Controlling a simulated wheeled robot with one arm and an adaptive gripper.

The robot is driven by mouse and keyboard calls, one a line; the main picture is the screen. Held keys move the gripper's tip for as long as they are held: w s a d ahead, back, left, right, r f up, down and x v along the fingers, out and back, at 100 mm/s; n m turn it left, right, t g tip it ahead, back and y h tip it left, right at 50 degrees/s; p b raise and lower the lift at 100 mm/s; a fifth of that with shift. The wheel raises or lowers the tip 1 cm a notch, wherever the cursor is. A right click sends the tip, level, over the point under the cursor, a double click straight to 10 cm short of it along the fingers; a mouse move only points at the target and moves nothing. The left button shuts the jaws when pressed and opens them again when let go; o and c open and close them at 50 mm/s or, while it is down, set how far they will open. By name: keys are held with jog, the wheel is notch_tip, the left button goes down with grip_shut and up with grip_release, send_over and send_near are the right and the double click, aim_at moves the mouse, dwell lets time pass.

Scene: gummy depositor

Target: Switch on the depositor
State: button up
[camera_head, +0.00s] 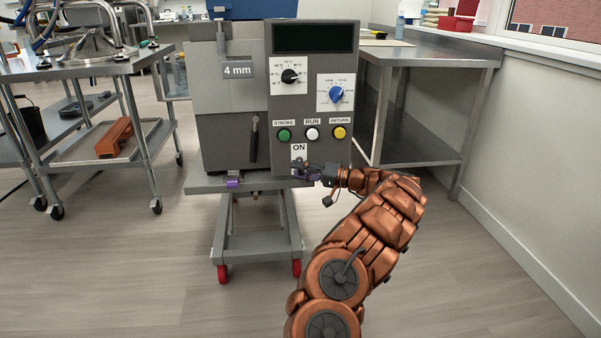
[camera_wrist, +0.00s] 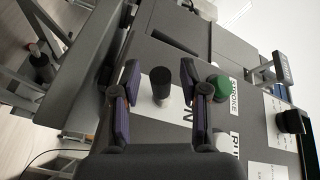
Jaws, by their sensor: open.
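The depositor (camera_head: 226,135) is a grey machine on a wheeled stand in the middle of the head view. Its display (camera_head: 313,38) is dark. The ON label (camera_head: 298,148) is low on the front panel, below the green STROKE button (camera_head: 284,135). My gripper (camera_head: 310,172) is at this spot and partly covers the switch there. In the wrist view, the power switch (camera_wrist: 162,80), a black-tipped lever with a pale base, stands between the open fingers of my gripper (camera_wrist: 159,92). Gaps show on both sides of it. Its exact tilt is hard to tell.
The white RUN button (camera_head: 312,135) and yellow RETURN button (camera_head: 339,133) are close above my gripper, with a black dial (camera_head: 290,76) and blue dial (camera_head: 336,95) higher up. Steel tables stand left (camera_head: 80,66) and right (camera_head: 430,52). The front floor is clear.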

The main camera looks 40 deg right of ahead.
grip_shut()
jog(key=shift+r, duration=0.15)
dwell(0.4)
jog(key=m+p, duration=0.1)
jog(key=p, duration=0.1)
jog(key=shift+s+r+p, duration=0.1)
jog(key=shift+r+p, duration=0.2)
jog(key=shift+r, duration=0.1)
jog(key=m+g+p, duration=0.1)
jog(key=p, duration=0.1)
jog(key=r+m+g+p, duration=0.1)
jog(key=m+p, duration=0.1)
jog(key=p, duration=0.1)
jog(key=shift+r, duration=0.25)
jog(key=m+p, duration=0.1)
jog(key=p, duration=0.1)
jog(key=m+g+p, duration=0.1)
jog(key=p, duration=0.1)
jog(key=shift+r+p, duration=0.35)
jog(key=shift+r, duration=0.05)
jog(key=m+g+p, duration=0.1)
jog(key=p, duration=0.1)
jog(key=shift+d+r+m+p, duration=0.1)
jog(key=shift+m+p, duration=0.2)
jog(key=shift+m, duration=0.1)
jog(key=shift+g, duration=0.3)
grip_release()
